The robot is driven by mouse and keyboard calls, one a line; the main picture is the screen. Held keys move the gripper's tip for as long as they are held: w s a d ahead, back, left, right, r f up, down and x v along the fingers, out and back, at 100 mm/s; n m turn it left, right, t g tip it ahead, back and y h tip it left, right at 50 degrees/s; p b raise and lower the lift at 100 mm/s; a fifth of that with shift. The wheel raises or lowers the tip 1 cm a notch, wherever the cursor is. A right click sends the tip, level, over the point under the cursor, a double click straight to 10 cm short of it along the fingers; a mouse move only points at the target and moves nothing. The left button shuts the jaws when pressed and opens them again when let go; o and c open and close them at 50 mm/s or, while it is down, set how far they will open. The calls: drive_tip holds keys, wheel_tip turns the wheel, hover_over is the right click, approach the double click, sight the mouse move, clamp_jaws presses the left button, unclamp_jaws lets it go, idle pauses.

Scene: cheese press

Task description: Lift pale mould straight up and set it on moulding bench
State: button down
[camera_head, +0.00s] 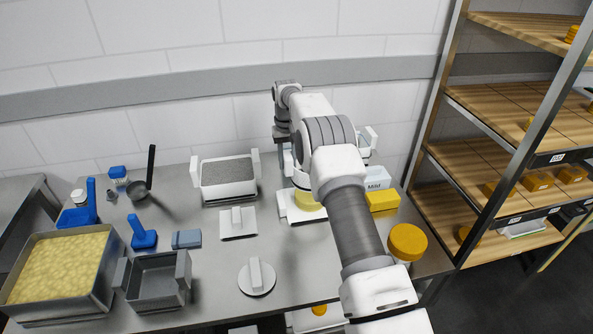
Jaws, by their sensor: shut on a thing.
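The pale mould (299,178) is white with upright side handles, at the back middle of the bench, largely hidden behind my arm. A pale yellow cheese (310,201) shows just below it, on a white board (302,215). The mould seems to be above the cheese; the gap is hard to judge. My gripper (287,149) points down at the mould's left side and is shut on it; its fingers are mostly hidden. The moulding bench (205,278) is grey metal.
A grey-topped white mould (228,175) stands left, with a white lid (238,222) before it. A round lid (257,278), grey mould (158,280) and curd vat (62,268) stand nearer. Yellow block (382,200) and orange wheel (407,242) sit right, near the shelf rack (500,130).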

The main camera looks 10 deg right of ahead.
drive_tip(key=s+a+f+b, duration=0.1)
drive_tip(key=s+f+b, duration=0.2)
drive_tip(key=s, duration=0.9)
drive_tip(key=s+a+f+b, duration=0.1)
drive_tip(key=s+f+b, duration=0.25)
drive_tip(key=s, duration=0.85)
drive_tip(key=shift+s+d+f+b, duration=0.1)
drive_tip(key=shift+f+b, duration=1.05)
drive_tip(key=shift+f, duration=0.25)
drive_tip(key=shift+d+f+b, duration=0.1)
drive_tip(key=shift+f+b, duration=1.05)
drive_tip(key=shift+f, duration=0.2)
drive_tip(key=shift+f+b, duration=0.3)
drive_tip(key=shift+f, duration=0.1)
drive_tip(key=c, duration=0.5)
unclamp_jaws()
wheel_tip(320, 180, up, 6)
drive_tip(key=p, duration=0.4)
